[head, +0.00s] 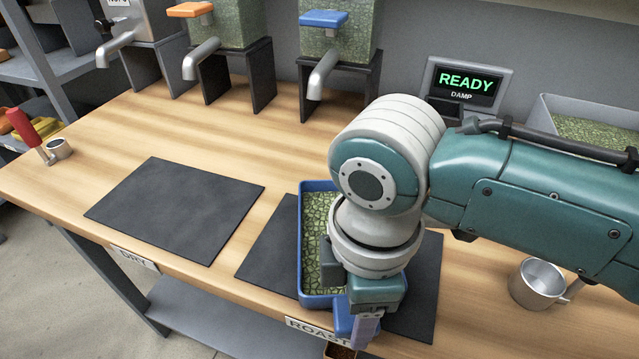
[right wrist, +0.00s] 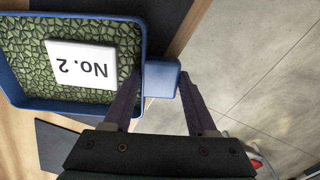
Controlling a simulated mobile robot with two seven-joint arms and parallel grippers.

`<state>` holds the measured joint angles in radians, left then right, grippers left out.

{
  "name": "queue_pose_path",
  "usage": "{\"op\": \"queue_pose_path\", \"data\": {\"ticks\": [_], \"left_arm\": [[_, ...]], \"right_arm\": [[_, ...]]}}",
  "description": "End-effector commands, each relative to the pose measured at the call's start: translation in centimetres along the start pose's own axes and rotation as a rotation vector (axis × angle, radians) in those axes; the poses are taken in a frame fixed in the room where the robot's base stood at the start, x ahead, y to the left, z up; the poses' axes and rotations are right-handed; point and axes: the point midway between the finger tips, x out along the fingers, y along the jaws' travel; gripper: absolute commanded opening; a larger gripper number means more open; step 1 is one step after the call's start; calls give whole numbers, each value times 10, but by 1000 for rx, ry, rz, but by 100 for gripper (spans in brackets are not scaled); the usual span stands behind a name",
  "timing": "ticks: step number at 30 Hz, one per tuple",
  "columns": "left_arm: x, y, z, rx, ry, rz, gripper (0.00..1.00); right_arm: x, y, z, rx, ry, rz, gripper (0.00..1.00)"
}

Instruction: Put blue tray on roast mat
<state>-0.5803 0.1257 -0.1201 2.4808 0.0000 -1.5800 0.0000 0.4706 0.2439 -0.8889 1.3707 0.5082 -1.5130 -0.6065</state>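The blue tray (head: 303,240) holds green beans and is over the dark roast mat (head: 268,245), with mat showing on both sides of it. I cannot tell whether it rests on the mat or is slightly above it. The right wrist view shows the tray (right wrist: 75,109) with a white "No. 2" card (right wrist: 80,66) on the beans. My right gripper (head: 360,325) is at the tray's front end. My right arm hides much of the tray. My left gripper is out of view.
The dry mat (head: 175,210) lies empty to the left. A metal cup (head: 538,283) stands at the right. Dispensers with orange (head: 190,9) and blue (head: 323,18) lids line the back, beside a "READY" display (head: 466,84). The table's front edge is close to the gripper.

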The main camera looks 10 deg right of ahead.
Motion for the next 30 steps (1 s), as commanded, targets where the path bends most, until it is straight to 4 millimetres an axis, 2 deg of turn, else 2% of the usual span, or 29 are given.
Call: {"op": "queue_pose_path", "data": {"ticks": [1, 7, 14, 17, 20, 30], "left_arm": [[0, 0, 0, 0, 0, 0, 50], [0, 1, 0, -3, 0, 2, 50], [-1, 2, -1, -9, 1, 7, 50], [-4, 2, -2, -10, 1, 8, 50], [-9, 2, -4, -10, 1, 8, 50], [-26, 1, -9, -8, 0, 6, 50]], "right_arm": [[0, 0, 0, 0, 0, 0, 64], [0, 0, 0, 0, 0, 0, 85], [-1, 0, 0, 0, 0, 0, 85], [-8, 0, 0, 1, 1, 1, 85], [-25, 1, -1, 1, 3, 2, 85], [-99, 1, -1, -1, 3, 2, 85]]}}
